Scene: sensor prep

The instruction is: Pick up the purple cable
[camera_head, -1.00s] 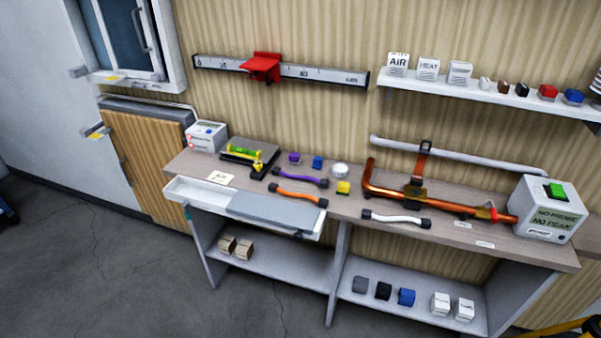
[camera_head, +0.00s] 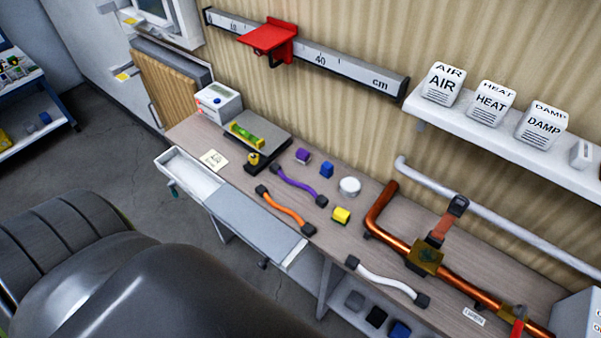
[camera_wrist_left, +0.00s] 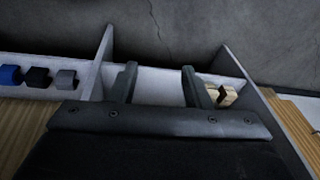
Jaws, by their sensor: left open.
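The purple cable (camera_head: 298,186) lies on the workbench top (camera_head: 330,262), a slightly curved purple length with black ends. It sits between the orange cable (camera_head: 283,209) and a small purple cube (camera_head: 303,156). In the left wrist view my left gripper (camera_wrist_left: 159,78) is open, its two dark fingers apart with nothing between them. It faces the shelf under the bench, and the purple cable is not in that view. In the head view a large dark part of my own arm fills the lower left. My right gripper is in neither view.
A white cable (camera_head: 388,282), a yellow cube (camera_head: 341,215), a blue cube (camera_head: 326,170) and a white round puck (camera_head: 349,187) lie nearby. A copper pipe (camera_head: 385,236) runs along the right. An open drawer (camera_head: 188,181) juts from the bench front.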

